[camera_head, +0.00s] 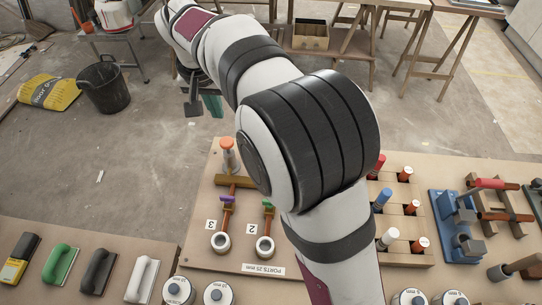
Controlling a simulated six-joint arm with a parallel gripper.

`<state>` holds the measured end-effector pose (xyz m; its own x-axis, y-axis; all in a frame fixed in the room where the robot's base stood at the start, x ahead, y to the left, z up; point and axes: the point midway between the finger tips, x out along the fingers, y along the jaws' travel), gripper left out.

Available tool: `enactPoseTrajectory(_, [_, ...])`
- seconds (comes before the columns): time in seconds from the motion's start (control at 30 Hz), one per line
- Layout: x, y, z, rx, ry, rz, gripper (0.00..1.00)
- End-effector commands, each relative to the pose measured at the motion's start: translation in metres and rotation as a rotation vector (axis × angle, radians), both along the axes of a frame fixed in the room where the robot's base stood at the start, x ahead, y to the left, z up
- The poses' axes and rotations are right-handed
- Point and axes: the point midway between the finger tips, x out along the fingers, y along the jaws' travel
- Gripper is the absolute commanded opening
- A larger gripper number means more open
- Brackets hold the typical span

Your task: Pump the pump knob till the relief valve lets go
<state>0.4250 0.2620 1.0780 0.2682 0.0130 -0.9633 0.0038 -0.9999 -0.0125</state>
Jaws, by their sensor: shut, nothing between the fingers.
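An orange knob (227,143), which looks like the pump knob, tops a pale upright cylinder (231,162) at the back left of a wooden board (197,256). A brown pipe (235,182) runs below it to a purple-handled valve (228,199) and a green-handled valve (267,204). These lead to round ports marked 3 (220,241) and 2 (264,246). I cannot pick out the relief valve; my arm hides the board right of the pump. My gripper (197,108) is shut and empty, up and left of the knob, apart from it and partly hidden by my arm.
Right of my arm stand a block with red, blue and white pegs (387,203) and a blue clamp fixture (452,232). Several hand floats (100,270) and round weights (178,290) lie in front. A black bucket (104,87) stands on the floor beyond.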

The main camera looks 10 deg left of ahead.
Motion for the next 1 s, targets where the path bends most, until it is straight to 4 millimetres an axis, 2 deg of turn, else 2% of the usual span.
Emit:
enactPoseTrajectory(0.17, [-0.001, 0.0, 0.001, 0.0, -0.002, 0.001, 0.0])
enactPoseTrajectory(0.33, [-0.014, 0.007, 0.028, -0.021, -0.04, -0.003, 0.0])
enactPoseTrajectory(0.57, [-0.013, 0.006, 0.025, -0.021, -0.037, -0.005, 0.0])
enactPoseTrajectory(0.67, [-0.01, 0.006, 0.016, -0.022, -0.036, -0.006, 0.0])
enactPoseTrajectory(0.77, [-0.004, 0.005, -0.002, -0.024, -0.035, -0.005, 0.0])
enactPoseTrajectory(1.0, [0.012, 0.005, -0.053, -0.024, -0.034, -0.005, 0.0])
